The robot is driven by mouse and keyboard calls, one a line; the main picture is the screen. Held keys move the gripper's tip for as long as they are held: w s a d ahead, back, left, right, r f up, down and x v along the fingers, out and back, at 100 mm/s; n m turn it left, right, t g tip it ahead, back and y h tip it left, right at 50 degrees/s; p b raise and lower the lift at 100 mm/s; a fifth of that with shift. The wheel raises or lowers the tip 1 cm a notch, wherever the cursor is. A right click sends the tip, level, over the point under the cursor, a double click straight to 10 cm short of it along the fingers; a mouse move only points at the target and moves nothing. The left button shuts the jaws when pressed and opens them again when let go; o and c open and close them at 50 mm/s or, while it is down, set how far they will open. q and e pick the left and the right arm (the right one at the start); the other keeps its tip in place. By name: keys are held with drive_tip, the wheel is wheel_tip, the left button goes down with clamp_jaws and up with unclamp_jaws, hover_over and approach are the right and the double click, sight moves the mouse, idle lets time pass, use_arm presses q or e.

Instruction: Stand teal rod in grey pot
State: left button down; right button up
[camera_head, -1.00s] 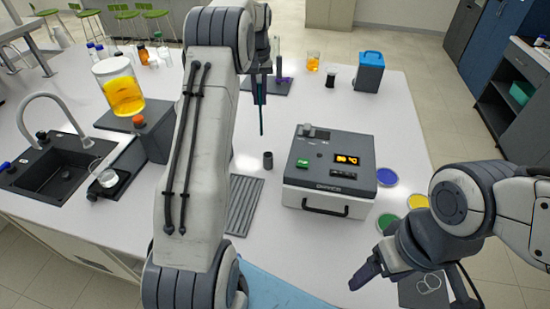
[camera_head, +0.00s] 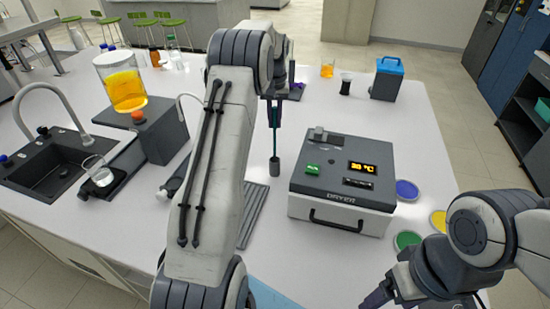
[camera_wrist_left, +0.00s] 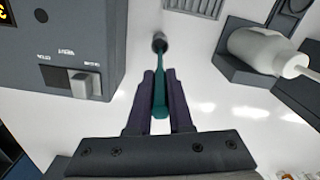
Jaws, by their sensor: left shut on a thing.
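The teal rod (camera_head: 275,145) hangs upright from my left gripper (camera_head: 274,126), whose fingers are shut on its upper part. The small dark grey pot (camera_head: 275,169) stands on the white bench directly below. In the left wrist view the rod (camera_wrist_left: 159,88) runs between the fingers (camera_wrist_left: 160,76) toward the pot (camera_wrist_left: 160,38). The rod's lower end meets the pot's mouth; I cannot tell how deep it reaches inside. My right gripper (camera_head: 376,299) is low at the right front, away from the pot, its fingertips partly cut off by the picture's edge.
A dryer (camera_head: 342,180) stands close to the right of the pot. A grey ridged mat (camera_head: 252,212) lies in front, partly behind my left arm. A white bottle (camera_wrist_left: 262,50) on a dark holder shows in the left wrist view. A sink (camera_head: 50,165) is at the far left.

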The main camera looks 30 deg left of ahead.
use_arm(q)
drive_tip(key=p, duration=0.2)
hover_over(275, 157)
wheel_tip(275, 157, down, 7)
drive_tip(key=shift+r, duration=0.1)
drive_tip(key=shift+a+f, duration=0.1)
drive_tip(key=shift+f, duration=0.45)
drive_tip(key=c, duration=0.8)
unclamp_jaws()
